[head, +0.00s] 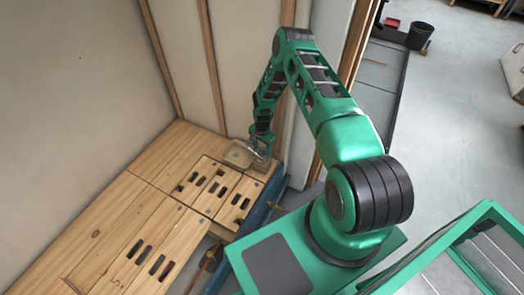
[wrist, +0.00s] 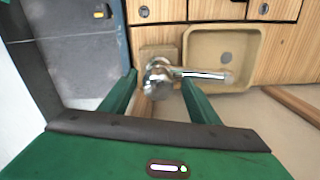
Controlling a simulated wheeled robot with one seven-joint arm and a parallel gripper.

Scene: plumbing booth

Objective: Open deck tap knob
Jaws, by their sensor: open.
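The deck tap (wrist: 160,77) shows in the wrist view as a round chrome knob or body seen from above, with a chrome spout (wrist: 205,74) pointing right over a beige basin (wrist: 190,48). My gripper (wrist: 158,78) is open, its two green fingers on either side of the round chrome part. I cannot tell whether the fingers touch it. In the head view my gripper (head: 260,148) is at the far end of the bench beside the basin (head: 238,154). The tap is small there and partly hidden by my gripper.
A wooden bench (head: 150,205) with slotted panels runs along the left wall. Wooden studs and pale wall panels stand close behind the basin. A blue beam (head: 240,232) runs along the bench's front edge. Open grey floor (head: 460,110) lies to the right.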

